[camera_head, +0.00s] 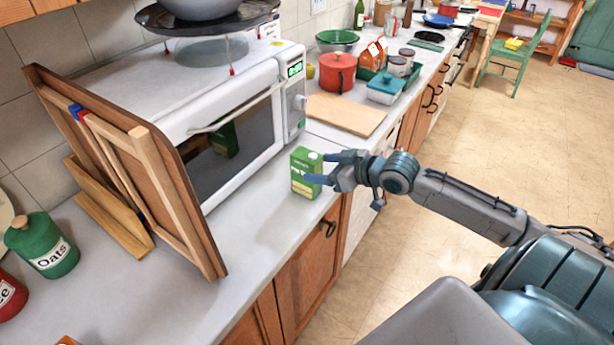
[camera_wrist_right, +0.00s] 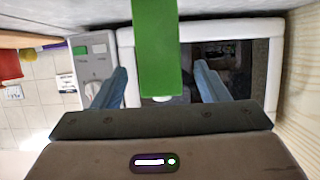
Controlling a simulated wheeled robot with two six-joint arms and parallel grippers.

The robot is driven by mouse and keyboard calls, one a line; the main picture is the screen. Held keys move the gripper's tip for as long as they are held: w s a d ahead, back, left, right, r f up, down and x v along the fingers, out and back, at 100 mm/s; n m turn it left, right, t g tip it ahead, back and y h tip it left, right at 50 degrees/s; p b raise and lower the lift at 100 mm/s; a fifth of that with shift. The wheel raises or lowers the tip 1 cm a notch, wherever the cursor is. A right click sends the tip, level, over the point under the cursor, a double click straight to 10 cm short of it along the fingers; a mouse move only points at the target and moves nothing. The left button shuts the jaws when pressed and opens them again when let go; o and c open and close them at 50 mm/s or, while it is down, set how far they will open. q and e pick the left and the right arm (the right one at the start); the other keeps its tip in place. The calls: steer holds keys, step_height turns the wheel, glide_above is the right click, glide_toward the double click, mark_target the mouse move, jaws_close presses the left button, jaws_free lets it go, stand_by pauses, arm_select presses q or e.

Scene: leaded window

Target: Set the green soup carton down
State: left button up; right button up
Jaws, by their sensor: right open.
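The green soup carton (camera_head: 304,173) stands upright on the white counter (camera_head: 262,228), in front of the microwave's right part and close to the counter's front edge. My right gripper (camera_head: 316,168) reaches in from the right at the carton. Its jaws are open, with the fingers around the carton. In the right wrist view the carton (camera_wrist_right: 157,50) shows as a green block between the two separated blue fingers (camera_wrist_right: 160,88), with a gap on each side. My left gripper is not in view.
The white microwave (camera_head: 235,115) stands behind the carton. A wooden cutting board (camera_head: 346,113) lies to the right, near a red pot (camera_head: 337,72). A wooden rack (camera_head: 150,170) and a green oats jar (camera_head: 42,246) stand left. Counter left of the carton is clear.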

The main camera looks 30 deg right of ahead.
mark_target(306, 164)
steer(key=shift+w+a, duration=0.25)
steer(key=shift+w, duration=0.3)
steer(key=shift+p+x, duration=0.5)
steer(key=shift+x, duration=1.5)
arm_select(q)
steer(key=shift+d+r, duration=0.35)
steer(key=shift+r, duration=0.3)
arm_select(e)
steer(key=c, duration=1.2)
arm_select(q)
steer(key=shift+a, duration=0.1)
arm_select(e)
steer(key=shift+c, duration=0.2)
steer(key=shift+r, duration=0.15)
